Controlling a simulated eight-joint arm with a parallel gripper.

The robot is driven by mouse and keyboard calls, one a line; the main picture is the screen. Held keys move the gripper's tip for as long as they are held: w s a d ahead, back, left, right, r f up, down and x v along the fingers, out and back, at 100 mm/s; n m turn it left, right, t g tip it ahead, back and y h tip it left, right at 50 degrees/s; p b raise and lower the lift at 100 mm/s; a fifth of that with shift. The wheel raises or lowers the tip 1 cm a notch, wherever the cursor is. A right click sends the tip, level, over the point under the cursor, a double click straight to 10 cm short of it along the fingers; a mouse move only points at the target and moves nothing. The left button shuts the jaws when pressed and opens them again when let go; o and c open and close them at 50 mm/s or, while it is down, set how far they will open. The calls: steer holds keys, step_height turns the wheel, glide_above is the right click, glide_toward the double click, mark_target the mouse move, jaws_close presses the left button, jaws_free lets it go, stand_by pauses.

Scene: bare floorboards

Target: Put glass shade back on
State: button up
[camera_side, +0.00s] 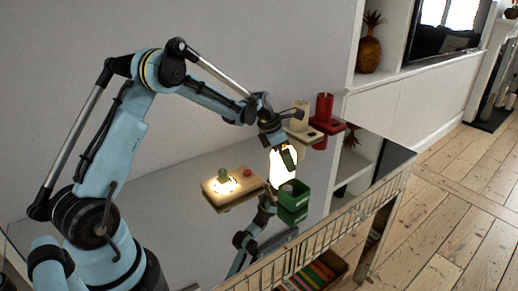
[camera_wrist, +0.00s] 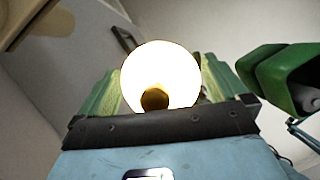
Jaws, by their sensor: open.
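A bright white, glowing rounded glass shade (camera_side: 280,172) shows below my gripper (camera_side: 287,153) in the side view. In the wrist view the shade (camera_wrist: 160,72) is a glowing globe with a dark round opening, between my two green fingers (camera_wrist: 160,85). My gripper is open around it; contact cannot be made out. A wooden lamp base (camera_side: 233,186) lies on the tabletop to the left, with a small green piece (camera_side: 222,174) above a bright glow and a red knob (camera_side: 247,172). The far side of the shade is hidden.
A green box (camera_side: 295,189) stands just right of the shade; it also shows in the wrist view (camera_wrist: 285,75). The glossy tabletop (camera_side: 190,240) is clear at the front left.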

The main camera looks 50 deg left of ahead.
steer(key=shift+c, duration=0.2)
steer(key=c, duration=0.9)
steer(key=shift+r, duration=0.1)
steer(key=shift+r, duration=0.45)
step_height(320, 180, up, 3)
steer(key=shift+f, duration=0.1)
steer(key=s+d+r, duration=0.3)
steer(key=d+r, duration=0.4)
steer(key=d, duration=0.3)
steer(key=s+a, duration=0.3)
steer(key=s, duration=0.3)
steer(key=s+a, duration=0.4)
steer(key=s, duration=0.2)
steer(key=s+a, duration=0.3)
steer(key=s, duration=0.2)
steer(key=shift+s+a+f, duration=0.15)
steer(key=shift+s+a, duration=0.25)
